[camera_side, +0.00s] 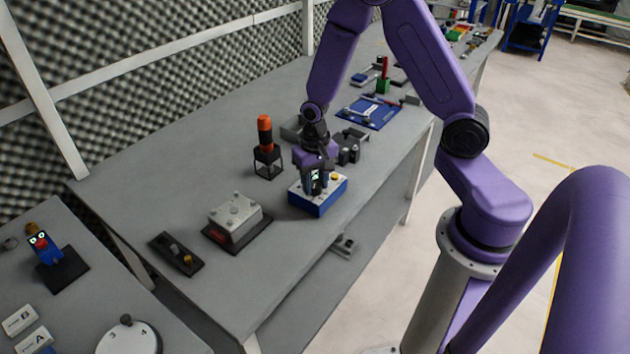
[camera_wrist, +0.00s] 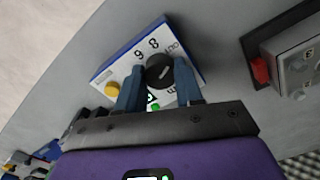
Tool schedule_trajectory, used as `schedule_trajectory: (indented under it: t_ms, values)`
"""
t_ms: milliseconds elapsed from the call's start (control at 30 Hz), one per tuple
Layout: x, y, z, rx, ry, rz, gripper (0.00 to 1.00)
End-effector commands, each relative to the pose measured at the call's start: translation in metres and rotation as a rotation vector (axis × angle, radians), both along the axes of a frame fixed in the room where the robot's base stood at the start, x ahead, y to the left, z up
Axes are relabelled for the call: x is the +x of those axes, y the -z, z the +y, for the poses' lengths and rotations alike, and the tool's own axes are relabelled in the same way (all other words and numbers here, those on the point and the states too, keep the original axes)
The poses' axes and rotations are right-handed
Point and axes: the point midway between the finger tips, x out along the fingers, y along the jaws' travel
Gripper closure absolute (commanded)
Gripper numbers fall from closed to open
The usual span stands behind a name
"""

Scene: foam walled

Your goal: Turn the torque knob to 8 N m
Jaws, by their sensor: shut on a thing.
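The torque knob (camera_wrist: 158,66) is a round black knob with a pale mark on top. It sits on a box with a white top and blue sides (camera_wrist: 110,64), which is at the table's front edge in the side view (camera_side: 318,204). Printed figures 6 and 8 show beside the knob; other print is partly hidden. I cannot tell which figure the pale mark points at. My gripper (camera_wrist: 160,73) is shut on the knob, with one blue finger on each side. In the side view my gripper (camera_side: 316,182) comes down over the box and hides the knob.
A yellow button (camera_wrist: 112,90) is on the same box. A grey metal block (camera_side: 235,213) on a dark base stands to the left. An orange-topped tool (camera_side: 265,135) in a black stand is behind. A blue tray (camera_side: 371,112) lies further back.

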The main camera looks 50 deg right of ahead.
Motion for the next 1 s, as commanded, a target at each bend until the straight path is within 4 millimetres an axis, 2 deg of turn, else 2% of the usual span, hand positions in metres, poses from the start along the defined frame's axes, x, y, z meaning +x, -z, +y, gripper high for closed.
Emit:
schedule_trajectory:
  t_ms: [367, 1000]
  values:
    - [-0.0004, -0.0004, 0.0004, 0.0, -0.143, 0.002, 0.95]
    - [-0.0005, -0.0005, 0.0005, 0.0, -0.643, 0.002, 0.95]
